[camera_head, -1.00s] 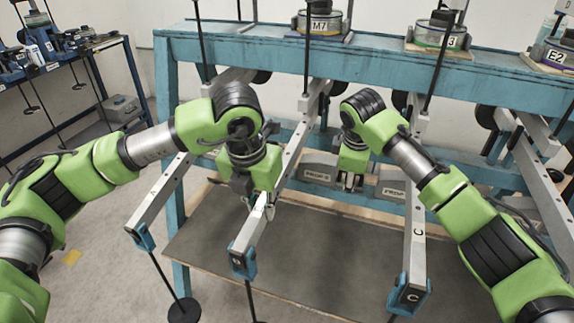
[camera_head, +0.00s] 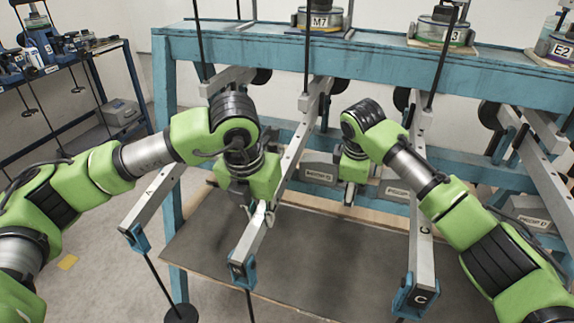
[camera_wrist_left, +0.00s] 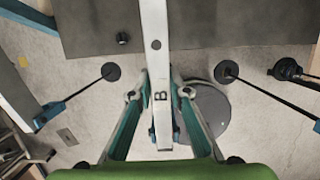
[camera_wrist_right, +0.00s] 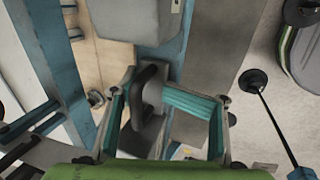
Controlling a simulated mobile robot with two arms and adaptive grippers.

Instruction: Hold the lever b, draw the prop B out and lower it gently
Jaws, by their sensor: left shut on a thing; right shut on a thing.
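Lever b (camera_head: 250,245) is a pale grey bar marked B, with a blue bracket at its near end. It slopes down toward me. My left gripper (camera_head: 262,212) is on it; in the left wrist view the fingers (camera_wrist_left: 160,94) lie on either side of the bar. My right gripper (camera_head: 349,192) is under the frame, its tips mostly hidden in the head view. In the right wrist view its fingers (camera_wrist_right: 168,102) are around a black handle on a grey plate, which appears to be prop B (camera_wrist_right: 147,95). Where the prop meets the lever is hidden.
Lever A (camera_head: 150,208) is left and lever C (camera_head: 420,245) right of lever b. A blue frame (camera_head: 400,62) carries weights above. Labelled grey blocks (camera_head: 318,168) sit behind. A dark board (camera_head: 310,255) lies below, largely bare.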

